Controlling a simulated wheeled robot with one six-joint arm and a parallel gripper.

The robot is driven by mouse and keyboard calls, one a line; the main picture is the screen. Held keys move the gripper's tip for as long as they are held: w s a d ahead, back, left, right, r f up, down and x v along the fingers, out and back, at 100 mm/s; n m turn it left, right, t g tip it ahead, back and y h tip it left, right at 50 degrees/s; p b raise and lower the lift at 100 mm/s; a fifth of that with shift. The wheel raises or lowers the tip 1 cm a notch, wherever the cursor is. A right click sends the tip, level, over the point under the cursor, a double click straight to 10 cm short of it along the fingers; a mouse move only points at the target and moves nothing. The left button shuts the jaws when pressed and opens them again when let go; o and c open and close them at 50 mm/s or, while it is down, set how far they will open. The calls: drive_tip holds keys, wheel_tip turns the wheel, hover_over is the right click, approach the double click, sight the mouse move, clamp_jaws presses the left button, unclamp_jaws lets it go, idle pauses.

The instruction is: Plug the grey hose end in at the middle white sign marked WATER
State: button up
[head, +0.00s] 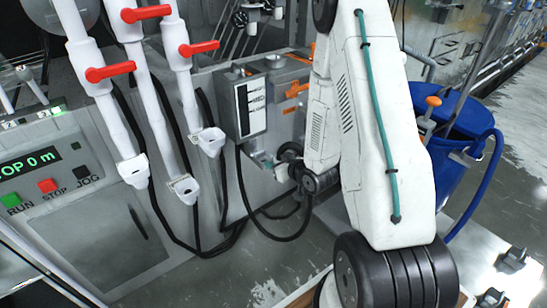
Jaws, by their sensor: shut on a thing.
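My arm reaches down from the upper right, and its wrist bends left toward a grey cabinet. My gripper (281,167) is small and partly hidden by the wrist, close to the cabinet's lower front. It is shut on what looks like the grey hose end, whose details are hard to make out. A dark hose (275,236) hangs in a loop below, from under the control box up toward the wrist. A white and black label panel (251,108) is on the control box, above and left of my gripper. I cannot read WATER or pick out a middle sign.
Three white pipes with red valve handles (110,73) stand at the left, with open white ends and dark hoses beneath. A panel with green and red buttons (47,186) is at far left. A blue barrel (455,165) with a blue hose stands right of my arm.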

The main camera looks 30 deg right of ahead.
drive_tip(key=shift+s, duration=0.55)
drive_tip(key=shift+d+m+h, duration=0.4)
drive_tip(key=shift+d+h, duration=0.1)
drive_tip(key=shift+w+m+h, duration=0.1)
drive_tip(key=shift+m+h, duration=0.2)
drive_tip(key=shift+h, duration=0.1)
drive_tip(key=w+a+y, duration=0.1)
drive_tip(key=w+a, duration=0.1)
drive_tip(key=a, duration=1.3)
drive_tip(key=shift+a+f+n, duration=0.3)
drive_tip(key=shift+n, duration=0.1)
